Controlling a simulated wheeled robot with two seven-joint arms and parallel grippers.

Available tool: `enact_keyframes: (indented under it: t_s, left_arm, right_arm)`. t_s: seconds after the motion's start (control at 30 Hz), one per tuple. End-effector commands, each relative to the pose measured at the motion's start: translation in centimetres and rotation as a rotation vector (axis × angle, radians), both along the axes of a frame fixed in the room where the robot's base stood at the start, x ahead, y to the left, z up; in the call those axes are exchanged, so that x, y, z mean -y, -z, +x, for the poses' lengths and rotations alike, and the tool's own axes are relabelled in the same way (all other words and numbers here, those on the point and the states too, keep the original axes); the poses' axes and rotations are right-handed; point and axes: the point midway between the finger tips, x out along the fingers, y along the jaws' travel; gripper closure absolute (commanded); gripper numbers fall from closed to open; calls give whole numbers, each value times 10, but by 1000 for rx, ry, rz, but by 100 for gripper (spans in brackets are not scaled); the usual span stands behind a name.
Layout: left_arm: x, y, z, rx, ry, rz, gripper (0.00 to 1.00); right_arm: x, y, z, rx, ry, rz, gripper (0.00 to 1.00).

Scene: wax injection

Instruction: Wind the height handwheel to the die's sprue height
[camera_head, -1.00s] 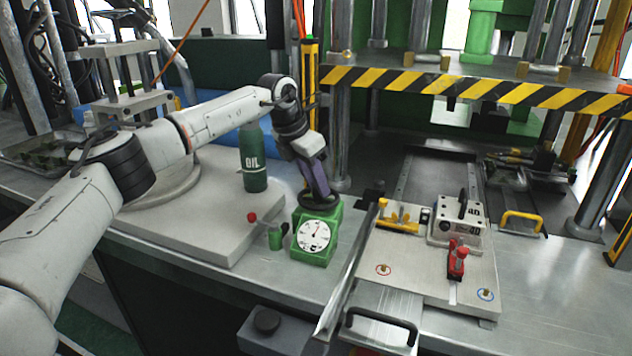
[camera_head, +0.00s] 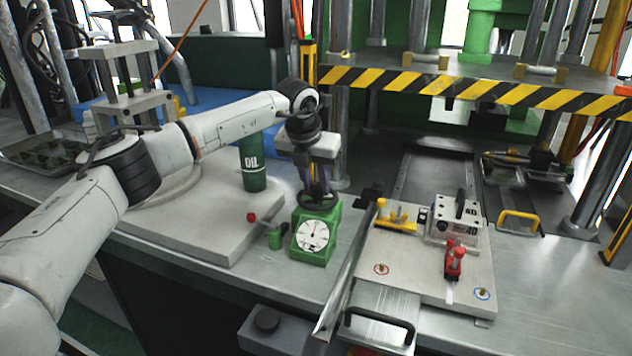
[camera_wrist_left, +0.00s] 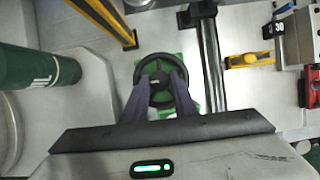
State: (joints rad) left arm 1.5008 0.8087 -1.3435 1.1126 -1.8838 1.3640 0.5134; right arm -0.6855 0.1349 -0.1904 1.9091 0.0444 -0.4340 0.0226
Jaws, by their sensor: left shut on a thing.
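The height handwheel (camera_head: 315,203) is a dark wheel on top of a green box with a white dial (camera_head: 313,234) on its front. In the left wrist view the handwheel (camera_wrist_left: 165,66) shows as a dark ring with spokes over green. My left gripper (camera_head: 314,190) points down at the handwheel from above, its fingers shut on it; in the left wrist view its two purple fingers (camera_wrist_left: 160,95) reach over the near rim. The die (camera_head: 455,222), a pale block marked 40, sits on the plate to the right. My right gripper is not in view.
A yellow clamp (camera_head: 396,217) and red clamp (camera_head: 454,260) flank the die. A striped press beam (camera_head: 470,85) spans behind.

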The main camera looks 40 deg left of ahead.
Motion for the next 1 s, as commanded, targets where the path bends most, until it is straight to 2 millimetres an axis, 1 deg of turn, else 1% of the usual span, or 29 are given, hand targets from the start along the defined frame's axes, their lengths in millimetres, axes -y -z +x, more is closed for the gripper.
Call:
enact_keyframes:
  t_s: [0.47,0.5,0.57,0.6,0.87,1.0]
  left_arm:
    - [0,-1,1,2,-20,0,97]
    - [0,-1,1,2,-20,0,73]
    - [0,-1,1,2,-20,0,63]
    - [0,-1,0,2,-20,0,56]
    - [0,-1,0,1,-19,0,56]
    - [1,-8,-2,4,-19,0,56]
  right_arm:
    - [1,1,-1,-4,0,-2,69]
    - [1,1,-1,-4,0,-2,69]
    - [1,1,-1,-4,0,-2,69]
    - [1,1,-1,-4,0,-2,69]
    - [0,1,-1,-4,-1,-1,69]
    - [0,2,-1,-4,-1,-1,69]
